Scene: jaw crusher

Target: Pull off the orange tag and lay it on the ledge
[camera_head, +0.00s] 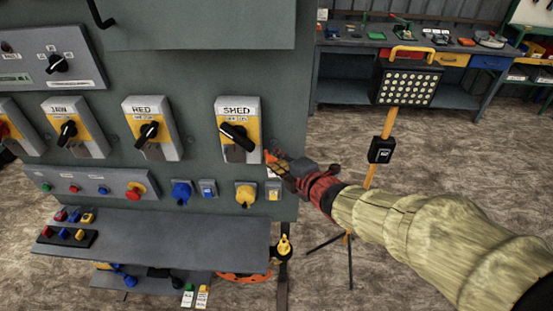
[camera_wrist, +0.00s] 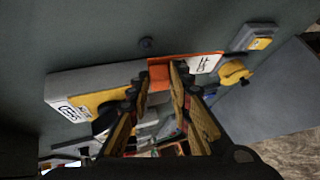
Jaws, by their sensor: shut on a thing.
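The orange tag (camera_wrist: 158,72) shows between my fingertips in the wrist view, with an orange edge and a white printed part reaching right. In the head view a small orange piece of the tag (camera_head: 270,157) shows at the tip of my gripper (camera_head: 279,168). My gripper (camera_wrist: 157,84) is shut on the tag, close to the panel just right of and below the SHED switch (camera_head: 238,131). I cannot tell whether the tag still touches the switch box. The grey ledge (camera_head: 150,238) juts out below the panel, left of and below my gripper.
Small coloured locks stand on the ledge's left end; its middle and right are clear. Blue (camera_head: 181,192) and yellow (camera_head: 245,195) sockets protrude below the switches. A work lamp (camera_head: 407,84) on a stand is right of the panel, beyond my arm.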

